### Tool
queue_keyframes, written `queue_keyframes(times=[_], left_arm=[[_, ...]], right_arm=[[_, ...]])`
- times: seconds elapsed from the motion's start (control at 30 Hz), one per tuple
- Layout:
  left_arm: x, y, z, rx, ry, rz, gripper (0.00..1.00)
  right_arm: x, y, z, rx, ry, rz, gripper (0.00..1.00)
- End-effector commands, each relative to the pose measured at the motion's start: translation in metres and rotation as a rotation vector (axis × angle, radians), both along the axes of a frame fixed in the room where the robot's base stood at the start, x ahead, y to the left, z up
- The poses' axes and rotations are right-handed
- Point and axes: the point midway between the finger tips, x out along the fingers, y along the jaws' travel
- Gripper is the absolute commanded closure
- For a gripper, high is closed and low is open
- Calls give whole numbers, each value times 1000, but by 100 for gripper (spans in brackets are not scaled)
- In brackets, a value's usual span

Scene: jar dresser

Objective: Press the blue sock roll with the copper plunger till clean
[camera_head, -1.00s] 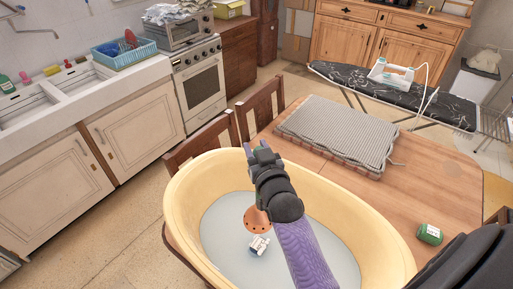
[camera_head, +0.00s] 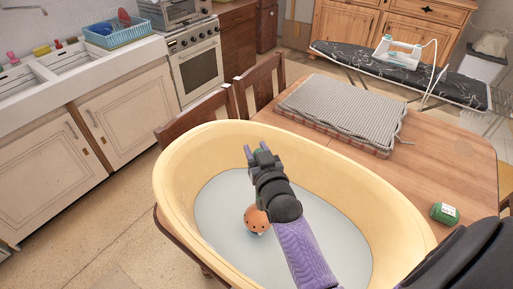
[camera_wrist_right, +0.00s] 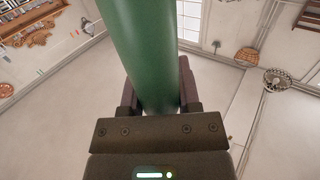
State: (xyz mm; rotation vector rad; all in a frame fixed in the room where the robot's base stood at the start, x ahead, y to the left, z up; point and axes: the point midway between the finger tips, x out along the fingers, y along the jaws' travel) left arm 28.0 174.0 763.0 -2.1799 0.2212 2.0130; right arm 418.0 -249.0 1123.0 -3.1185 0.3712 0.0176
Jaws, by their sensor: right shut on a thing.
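My right gripper (camera_head: 256,152) is above the yellow tub (camera_head: 172,190), shut on the plunger's green handle (camera_wrist_right: 143,55), which shows large in the right wrist view. The plunger's copper head (camera_head: 256,219), with dark holes, is below the gripper, inside the tub over the pale water (camera_head: 222,215). A few pale bits show at the head's lower edge. The sock roll is otherwise hidden, and I cannot tell whether the head touches it. My left gripper is not in view.
The tub stands at the edge of a wooden table (camera_head: 465,165). Wooden chairs (camera_head: 258,85) are at the left. An ironing board (camera_head: 440,83) stands behind.

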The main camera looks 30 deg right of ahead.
Motion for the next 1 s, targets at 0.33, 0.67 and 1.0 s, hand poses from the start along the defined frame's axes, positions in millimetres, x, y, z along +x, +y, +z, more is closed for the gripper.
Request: queue_keyframes(times=[0.33,0.67,1.0], left_arm=[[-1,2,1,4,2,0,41],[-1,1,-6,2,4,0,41],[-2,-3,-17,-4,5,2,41]], right_arm=[[0,0,2,-1,-3,0,100],[0,0,-8,0,-1,0,100],[0,0,-21,0,-2,0,100]])
